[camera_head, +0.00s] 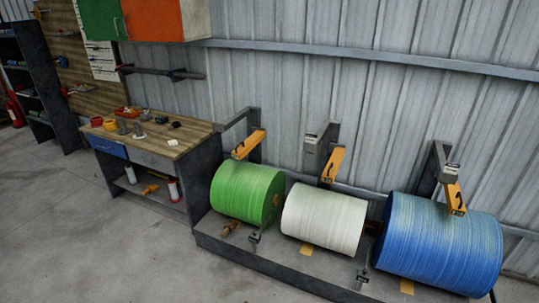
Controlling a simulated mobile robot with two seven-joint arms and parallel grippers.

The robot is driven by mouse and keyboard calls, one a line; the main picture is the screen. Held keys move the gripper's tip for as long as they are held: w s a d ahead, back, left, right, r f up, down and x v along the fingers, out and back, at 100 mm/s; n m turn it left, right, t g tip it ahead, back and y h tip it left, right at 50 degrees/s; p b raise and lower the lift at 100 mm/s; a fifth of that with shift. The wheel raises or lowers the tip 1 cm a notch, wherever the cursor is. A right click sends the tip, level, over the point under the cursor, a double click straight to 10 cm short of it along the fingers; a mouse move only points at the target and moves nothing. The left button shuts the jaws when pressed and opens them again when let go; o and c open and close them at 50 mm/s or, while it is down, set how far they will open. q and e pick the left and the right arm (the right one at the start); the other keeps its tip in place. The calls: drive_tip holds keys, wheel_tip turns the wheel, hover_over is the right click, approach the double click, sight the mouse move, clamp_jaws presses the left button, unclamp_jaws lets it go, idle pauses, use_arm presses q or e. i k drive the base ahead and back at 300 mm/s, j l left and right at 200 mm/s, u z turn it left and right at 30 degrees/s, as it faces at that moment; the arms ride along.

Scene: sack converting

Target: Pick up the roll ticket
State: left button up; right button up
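No thing in the head view can be told for certain as the roll ticket. A small white piece (174,125) lies on the workbench top. All are too small to read. Neither of my grippers is in view.
A low dark platform (270,270) carries a green roll (240,192), a white roll (325,219) and a blue roll (440,243), with orange-tipped arms above. A wooden-topped workbench (190,134) with tools stands left of them. The grey floor (90,235) in front is clear.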

sight(451, 168)
drive_tip(key=z, duration=1.4)
